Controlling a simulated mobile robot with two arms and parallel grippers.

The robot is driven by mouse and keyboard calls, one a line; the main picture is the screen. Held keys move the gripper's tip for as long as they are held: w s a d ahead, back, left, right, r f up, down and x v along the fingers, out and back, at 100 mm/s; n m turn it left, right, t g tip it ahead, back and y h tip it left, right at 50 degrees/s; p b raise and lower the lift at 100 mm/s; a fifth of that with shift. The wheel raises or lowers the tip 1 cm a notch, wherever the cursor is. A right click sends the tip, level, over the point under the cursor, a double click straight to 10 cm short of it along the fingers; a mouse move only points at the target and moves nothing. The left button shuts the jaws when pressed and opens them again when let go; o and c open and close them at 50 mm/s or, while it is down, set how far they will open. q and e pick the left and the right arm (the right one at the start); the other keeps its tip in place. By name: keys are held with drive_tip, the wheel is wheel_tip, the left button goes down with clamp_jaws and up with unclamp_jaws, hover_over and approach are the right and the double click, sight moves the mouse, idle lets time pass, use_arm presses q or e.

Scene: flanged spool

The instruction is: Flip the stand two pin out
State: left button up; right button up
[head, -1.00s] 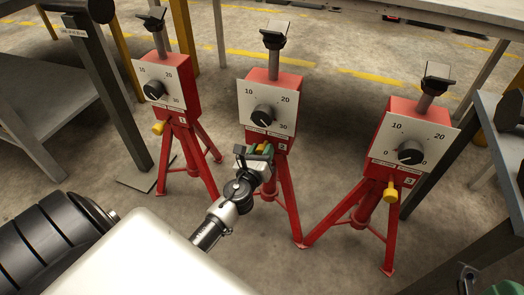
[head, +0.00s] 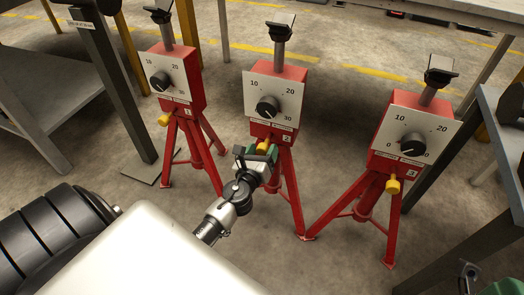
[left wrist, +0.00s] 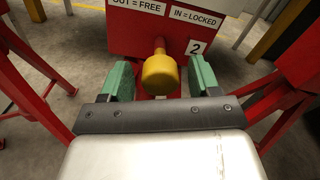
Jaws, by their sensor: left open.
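Stand two (head: 272,105) is the middle red tripod stand, with a dial plate and a yellow pin (head: 263,146) low on its front. In the left wrist view the pin (left wrist: 160,74) has a round yellow knob below labels reading "OUT = FREE" and "IN = LOCKED". My left gripper (head: 258,158) is open in front of stand two. Its green fingers (left wrist: 161,80) stand on both sides of the knob, with a visible gap on each side. Only a green and grey part of my right gripper (head: 483,282) shows at the bottom right corner.
Stand one (head: 175,80) is on the left and stand three (head: 408,130) on the right, each with its own yellow pin. A grey shelf (head: 40,75) is at the left and a dark-legged bench (head: 500,130) at the right. Bare floor lies between the stands.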

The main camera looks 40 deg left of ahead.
use_arm(q)
drive_tip(key=b+v, duration=0.1)
drive_tip(key=v, duration=1)
drive_tip(key=shift+w+d, duration=0.1)
drive_tip(key=shift+d, duration=0.05)
